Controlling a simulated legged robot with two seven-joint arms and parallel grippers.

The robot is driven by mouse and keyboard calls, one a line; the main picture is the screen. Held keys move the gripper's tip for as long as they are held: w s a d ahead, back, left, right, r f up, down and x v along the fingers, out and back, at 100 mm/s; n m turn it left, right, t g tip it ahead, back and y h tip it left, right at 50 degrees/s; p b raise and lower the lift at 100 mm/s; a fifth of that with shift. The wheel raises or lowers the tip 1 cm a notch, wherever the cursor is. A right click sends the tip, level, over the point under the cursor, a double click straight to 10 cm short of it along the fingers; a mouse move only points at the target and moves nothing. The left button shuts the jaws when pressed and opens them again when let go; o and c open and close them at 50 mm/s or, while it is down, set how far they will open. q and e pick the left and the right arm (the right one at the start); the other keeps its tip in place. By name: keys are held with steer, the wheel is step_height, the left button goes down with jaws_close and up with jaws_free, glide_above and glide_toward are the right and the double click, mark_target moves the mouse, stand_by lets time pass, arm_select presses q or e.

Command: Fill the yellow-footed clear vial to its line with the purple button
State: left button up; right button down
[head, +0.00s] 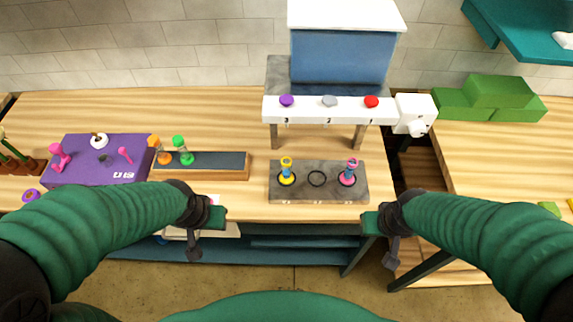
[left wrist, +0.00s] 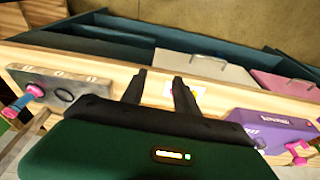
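The yellow-footed vial (head: 286,178) stands upright in the left ring of a grey holder (head: 318,195) in the head view. Its tube looks bluish; its line and fill level are too small to read. The purple button (head: 286,100) is at the left end of the white dispenser bar (head: 350,112), above and behind the vial. My left gripper (head: 194,250) is at the table's front edge, left of the holder; its two fingers are apart and empty in the left wrist view (left wrist: 158,92). My right gripper (head: 391,252) is right of the holder, low, its fingers overlapping in view.
A grey button (head: 330,101) and a red button (head: 371,101) share the bar. A pink-footed vial (head: 348,178) stands in the holder's right ring; the middle ring (head: 317,179) is empty. A purple board (head: 95,163) and a slate-topped rack (head: 222,166) lie left.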

arm_select(q)
jaws_close()
steer(key=shift+r, duration=0.1)
stand_by(1.6)
